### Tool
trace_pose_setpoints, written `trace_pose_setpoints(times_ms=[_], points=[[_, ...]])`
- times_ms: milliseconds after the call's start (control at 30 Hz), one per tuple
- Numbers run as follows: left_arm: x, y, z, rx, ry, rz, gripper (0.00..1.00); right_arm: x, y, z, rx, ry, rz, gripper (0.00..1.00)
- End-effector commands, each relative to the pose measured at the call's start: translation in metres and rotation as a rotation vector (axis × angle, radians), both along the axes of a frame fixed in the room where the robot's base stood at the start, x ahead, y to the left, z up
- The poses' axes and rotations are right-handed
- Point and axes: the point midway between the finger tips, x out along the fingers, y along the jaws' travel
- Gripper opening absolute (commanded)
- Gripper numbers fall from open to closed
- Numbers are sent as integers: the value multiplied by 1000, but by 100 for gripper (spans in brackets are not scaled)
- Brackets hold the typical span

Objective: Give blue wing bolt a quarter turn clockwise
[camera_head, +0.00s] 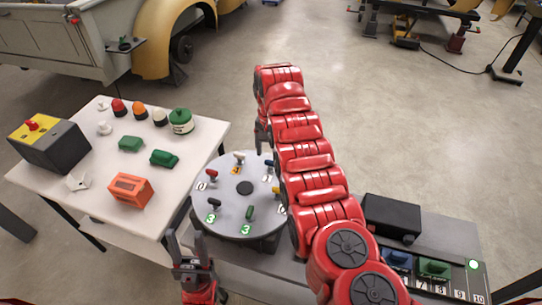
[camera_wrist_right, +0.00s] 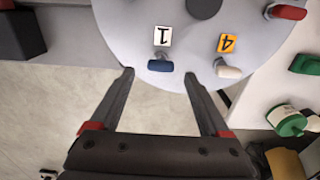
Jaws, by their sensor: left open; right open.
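The blue wing bolt (camera_wrist_right: 160,66) stands on the round grey disc (camera_wrist_right: 120,22) near its rim, beside a white label with a 1. In the right wrist view its wing lies crosswise, in line with the gap between my right fingertips (camera_wrist_right: 158,73). My right gripper (camera_head: 262,138) is open and empty at the disc's far edge; the fingers look apart from the bolt, but their height over it is unclear. In the head view the bolt (camera_head: 269,163) is small beside my right arm. My left gripper (camera_head: 187,238) is open and empty, in front of the disc (camera_head: 229,190).
A white wing bolt (camera_wrist_right: 228,71) by an orange 4 label stands close to my right finger. A red bolt (camera_wrist_right: 287,12) and several others stand on the disc. A white table (camera_head: 95,150) with buttons and boxes is at left. A black box (camera_head: 392,217) is at right.

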Motion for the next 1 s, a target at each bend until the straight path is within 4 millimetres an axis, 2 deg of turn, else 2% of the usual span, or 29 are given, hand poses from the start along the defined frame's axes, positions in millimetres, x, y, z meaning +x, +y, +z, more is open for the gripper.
trace_pose_setpoints(times_ms=[100, 233, 567, 1000], points=[[0, 0, 8, 0, 0, 0, 50, -1, 0, -16, -1, 6, 0, 80], [0, 0, 10, 0, 0, 0, 50, 0, 0, -27, 1, 2, 0, 80], [0, 0, 9, 0, 0, 0, 50, 0, 0, -32, 1, 2, 0, 80], [0, 0, 9, 0, 0, 0, 50, 0, 0, -32, 1, 2, 0, 1]])
